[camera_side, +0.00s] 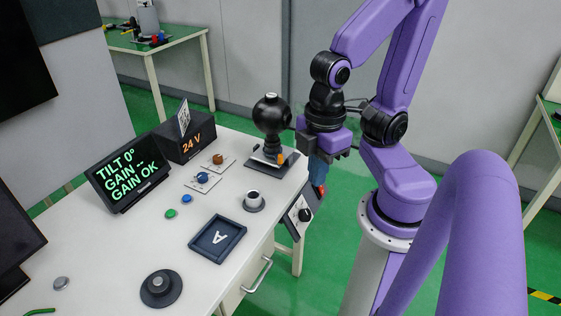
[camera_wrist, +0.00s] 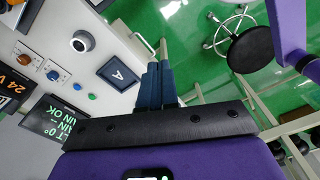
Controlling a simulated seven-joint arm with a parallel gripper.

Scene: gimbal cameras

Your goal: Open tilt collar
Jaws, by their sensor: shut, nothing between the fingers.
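A black ball-shaped camera head (camera_side: 271,113) stands on a stem over a dark base plate (camera_side: 262,166) at the back right corner of the white table, in the side view. A small orange part (camera_side: 281,158) shows at its foot. I cannot tell which part is the tilt collar. A display (camera_side: 128,170) reads "TILT 0°", "GAIN --" and "GAIN OK". My gripper (camera_side: 318,180) points down just right of the camera head, by the table edge, apart from its base. Its blue fingers are together and empty in the wrist view (camera_wrist: 159,66). The camera head is not seen there.
A control panel (camera_side: 298,214) with a black knob hangs at the table edge below my gripper; a red part (camera_side: 321,190) is near the fingertips. A 24 V box (camera_side: 186,137), a cup-like dial (camera_side: 254,201), a tray marked A (camera_side: 199,238) and a black knob (camera_side: 161,288) stand on the table.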

